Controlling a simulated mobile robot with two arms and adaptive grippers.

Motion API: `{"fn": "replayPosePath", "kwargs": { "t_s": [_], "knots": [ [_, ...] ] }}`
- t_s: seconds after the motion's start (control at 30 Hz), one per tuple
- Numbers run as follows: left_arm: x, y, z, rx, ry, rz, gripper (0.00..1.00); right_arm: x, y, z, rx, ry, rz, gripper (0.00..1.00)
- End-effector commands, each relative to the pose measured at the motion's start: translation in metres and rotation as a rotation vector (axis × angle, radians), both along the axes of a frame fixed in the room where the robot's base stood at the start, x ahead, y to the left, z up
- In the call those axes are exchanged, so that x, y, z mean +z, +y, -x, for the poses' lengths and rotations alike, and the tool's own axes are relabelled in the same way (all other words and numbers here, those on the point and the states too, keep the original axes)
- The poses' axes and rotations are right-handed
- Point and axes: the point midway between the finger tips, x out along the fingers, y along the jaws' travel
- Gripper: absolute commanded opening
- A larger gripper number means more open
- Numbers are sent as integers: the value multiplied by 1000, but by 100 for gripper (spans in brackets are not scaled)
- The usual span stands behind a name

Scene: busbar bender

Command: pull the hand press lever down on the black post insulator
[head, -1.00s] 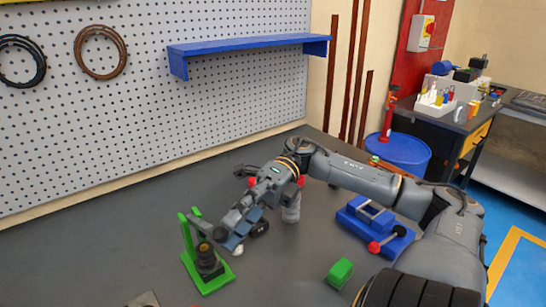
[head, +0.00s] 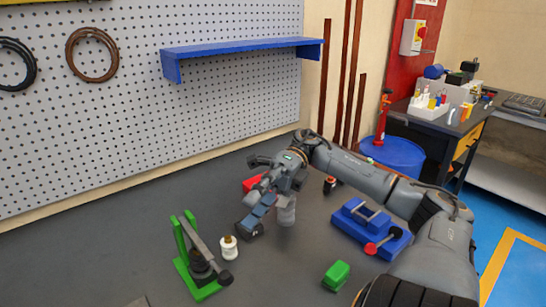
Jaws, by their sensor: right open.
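The green hand press (head: 181,245) stands at the lower left of the work table in the head view. Its grey lever (head: 202,243) slopes down to the right and ends in a dark knob (head: 226,278) low near the press base. The black post insulator (head: 200,268) stands on the press base, partly hidden behind the lever. My right gripper (head: 247,222) is open and empty, up and to the right of the press, apart from the lever. My left gripper is not in view.
A white bottle (head: 229,248) stands between the press and my right gripper. A blue fixture (head: 370,228) with a red knob and a green block (head: 337,275) lie to the right. The table left of the press is clear.

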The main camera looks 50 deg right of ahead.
Motion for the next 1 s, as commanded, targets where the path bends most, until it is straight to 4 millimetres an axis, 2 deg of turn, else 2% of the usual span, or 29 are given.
{"fn": "replayPosePath", "kwargs": {
  "t_s": [0.77,1.0],
  "knots": [
    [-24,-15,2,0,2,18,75,-8,-54,-7,-1,0,1,49],
    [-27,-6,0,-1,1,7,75,-8,-62,-7,0,0,-1,49]
  ]
}}
